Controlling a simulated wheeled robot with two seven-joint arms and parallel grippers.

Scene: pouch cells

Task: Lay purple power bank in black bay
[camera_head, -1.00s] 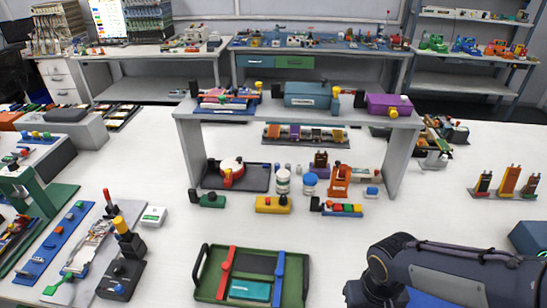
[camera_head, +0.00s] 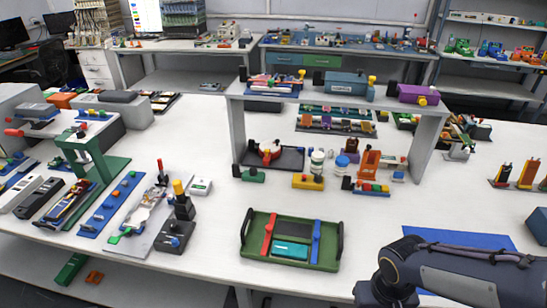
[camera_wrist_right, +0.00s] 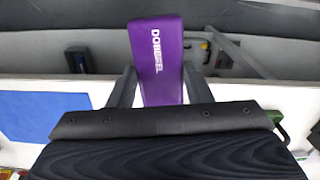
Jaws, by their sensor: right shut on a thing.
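The purple power bank (camera_wrist_right: 157,50), with white "DOBE…" lettering, is upright in the right wrist view. My right gripper (camera_wrist_right: 160,85) is shut on it, one grey finger on each side. The power bank and the right fingers do not show in the head view, where only part of my right arm comes in from the lower right. A green tray (camera_head: 249,254) lies near the table's front edge, with a black bay (camera_head: 297,232) between a red strip and a blue strip. A teal block (camera_head: 290,250) lies at the near side of the bay. My left gripper is not in view.
A blue mat (camera_head: 470,238) lies right of the tray, partly behind my right arm. A grey raised shelf (camera_head: 238,135) stands behind, carrying boxes, with small devices beneath it. A black stand with a yellow top (camera_head: 178,215) is left of the tray. White table is clear around the tray.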

